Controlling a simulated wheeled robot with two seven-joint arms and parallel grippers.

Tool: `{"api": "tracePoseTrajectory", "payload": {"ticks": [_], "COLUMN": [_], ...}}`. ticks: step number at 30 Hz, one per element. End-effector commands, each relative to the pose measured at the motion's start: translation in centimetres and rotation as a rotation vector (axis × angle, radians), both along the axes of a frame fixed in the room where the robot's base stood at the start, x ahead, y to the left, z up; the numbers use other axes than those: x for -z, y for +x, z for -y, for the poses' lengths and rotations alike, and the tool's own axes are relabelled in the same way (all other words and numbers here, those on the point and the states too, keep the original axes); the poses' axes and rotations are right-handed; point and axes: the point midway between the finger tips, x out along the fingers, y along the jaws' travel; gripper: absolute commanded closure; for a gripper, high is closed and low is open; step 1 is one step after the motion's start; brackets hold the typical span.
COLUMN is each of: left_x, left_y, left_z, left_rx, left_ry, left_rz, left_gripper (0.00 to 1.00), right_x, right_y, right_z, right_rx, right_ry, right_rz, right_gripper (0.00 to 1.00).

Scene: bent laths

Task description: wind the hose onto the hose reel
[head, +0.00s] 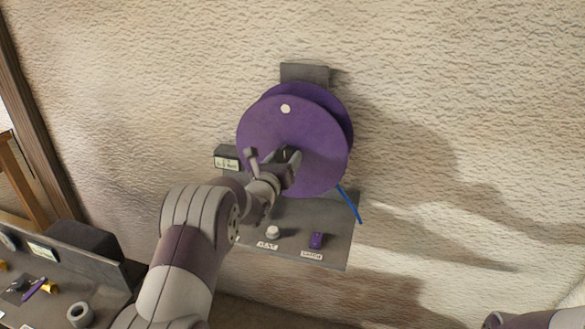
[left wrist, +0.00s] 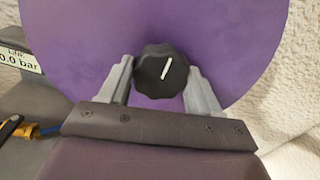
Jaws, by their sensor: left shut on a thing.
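The hose reel (head: 290,135) is a purple double disc on a grey wall bracket, with a white dot on its upper front face. It fills much of the left wrist view (left wrist: 230,40). A short blue length of hose (head: 350,204) hangs from the reel's lower right; any hose between the discs is hidden. My left gripper (head: 289,156) is at the front of the reel. Its fingers are shut on a black knob (left wrist: 161,70) with a white line, against the purple disc. My right gripper is out of view; only part of my right arm shows at the lower right.
A grey panel (head: 335,255) below the reel carries a white knob (head: 272,232) and a purple switch (head: 316,240), both labelled. A gauge box (left wrist: 18,60) reads 0.0 bar. A bench with a grey ring (head: 80,315) stands lower left. The wall at right is clear.

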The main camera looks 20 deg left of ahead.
Motion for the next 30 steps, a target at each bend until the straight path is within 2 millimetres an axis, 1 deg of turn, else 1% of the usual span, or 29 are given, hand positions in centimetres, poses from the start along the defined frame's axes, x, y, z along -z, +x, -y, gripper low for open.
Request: {"api": "tracePoseTrajectory", "payload": {"ticks": [1, 16, 17, 18, 19, 27, 30], "left_x": [0.37, 0.26, 0.26, 0.25, 0.22, 0.1, 0.06], "left_y": [-0.03, -0.03, -0.03, -0.03, -0.03, -0.07, -0.88], "left_z": [-0.05, -0.25, -0.25, -0.25, -0.26, -0.31, -0.37], "left_rx": [0.002, 0.003, 0.003, 0.002, 0.002, 0.001, 0.0], "left_ry": [0.007, 0.021, 0.021, 0.021, 0.02, 0.02, 0.02], "left_rz": [-0.004, -0.007, -0.007, -0.006, -0.006, -0.003, 0.0], "left_gripper": [0.92, 0.92, 0.28, 0.15, 0.12, 0.12, 0.12], "right_x": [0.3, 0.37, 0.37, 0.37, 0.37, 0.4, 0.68], "right_y": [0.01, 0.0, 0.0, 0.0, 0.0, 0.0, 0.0], "right_z": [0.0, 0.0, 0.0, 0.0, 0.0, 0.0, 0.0], "right_rx": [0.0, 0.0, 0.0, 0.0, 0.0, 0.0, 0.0], "right_ry": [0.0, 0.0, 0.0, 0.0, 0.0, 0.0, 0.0], "right_rz": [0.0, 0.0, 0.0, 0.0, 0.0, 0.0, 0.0], "right_gripper": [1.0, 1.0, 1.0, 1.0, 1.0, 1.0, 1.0]}}
